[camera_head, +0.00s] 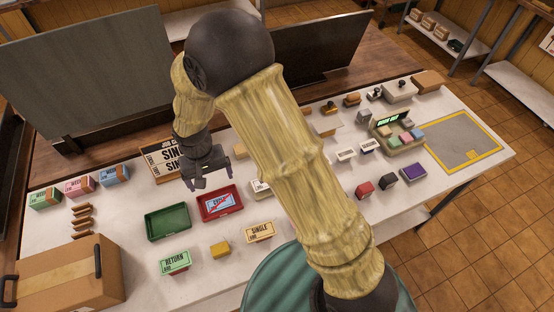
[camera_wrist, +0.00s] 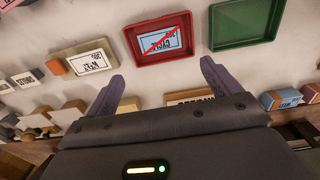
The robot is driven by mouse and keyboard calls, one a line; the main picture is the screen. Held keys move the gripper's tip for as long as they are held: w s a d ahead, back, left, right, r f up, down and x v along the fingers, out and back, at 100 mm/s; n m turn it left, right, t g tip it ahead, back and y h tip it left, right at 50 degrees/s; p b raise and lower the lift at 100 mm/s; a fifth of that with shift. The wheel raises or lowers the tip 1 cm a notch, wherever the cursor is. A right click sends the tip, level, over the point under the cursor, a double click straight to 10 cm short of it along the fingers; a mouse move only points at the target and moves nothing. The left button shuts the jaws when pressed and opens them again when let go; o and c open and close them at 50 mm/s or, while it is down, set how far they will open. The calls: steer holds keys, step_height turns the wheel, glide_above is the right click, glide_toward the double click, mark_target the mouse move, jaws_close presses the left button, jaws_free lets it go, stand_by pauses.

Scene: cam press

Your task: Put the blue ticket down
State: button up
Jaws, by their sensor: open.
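The blue ticket (camera_head: 221,203), marked with a red diagonal band, lies in the red tray (camera_head: 205,217). In the wrist view the blue ticket (camera_wrist: 171,41) lies flat inside the rim of the red tray (camera_wrist: 130,42), and its print reads upside down. My gripper (camera_head: 213,181) is open, with nothing between its fingers. It hangs above the table, just behind the red tray in the head view. In the wrist view my gripper (camera_wrist: 161,72) has its fingers spread apart below the tray, clear of the ticket.
An empty green tray (camera_head: 167,223) stands left of the red tray. A green RETURN block (camera_head: 175,262), a yellow block (camera_head: 220,250) and a SINGLE block (camera_head: 260,232) stand in front. A cardboard box (camera_head: 65,275) fills the front left. My arm hides the table's middle.

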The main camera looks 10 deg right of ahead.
steer(key=d+r+m+t, duration=0.1)
steer(key=d+r, duration=0.3)
steer(key=d, duration=0.3)
steer(key=d+r, duration=0.4)
steer(key=d, duration=0.4)
steer(key=s+d+r+m+t, duration=0.1)
steer(key=s+d+r, duration=0.3)
steer(key=s+d, duration=0.3)
steer(key=d, duration=0.4)
steer(key=shift+s+r+m+t, duration=0.3)
steer(key=shift+r+m, duration=0.05)
steer(key=shift+m, duration=0.05)
steer(key=shift+w, duration=0.1)
stand_by(0.8)
